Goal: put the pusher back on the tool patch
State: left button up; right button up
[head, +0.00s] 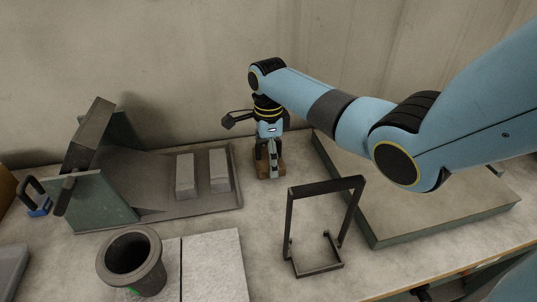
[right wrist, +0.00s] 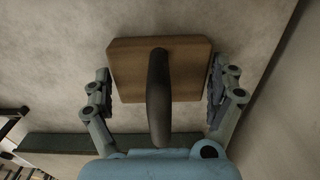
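The pusher, a wooden block with a dark upright handle, stands on the table near the back wall; its block (head: 262,170) shows in the head view under my right gripper (head: 271,152). In the right wrist view, the pusher's block (right wrist: 187,72) fills the middle, with the handle rising towards the camera. My right gripper (right wrist: 160,92) is open, with one finger on each side of the handle. I see no clear gap between fingertips and block edges, and cannot tell if they touch. The tool patch may be the pale square (head: 213,265) at the front; I cannot tell. My left gripper is not in view.
A dark frame (head: 326,187) stands in front of the pusher. A large green-edged tray (head: 440,226) lies to the right. A grey tray (head: 192,211) with two pale blocks lies to the left. A dark pot (head: 118,275) stands at the front left.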

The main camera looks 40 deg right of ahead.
jog(key=shift+o, duration=0.2)
jog(key=shift+r, duration=0.1)
notch_tip(320, 180, up, 12)
jog(key=shift+r, duration=0.1)
dwell(0.3)
jog(key=shift+a, duration=0.1)
dwell(0.4)
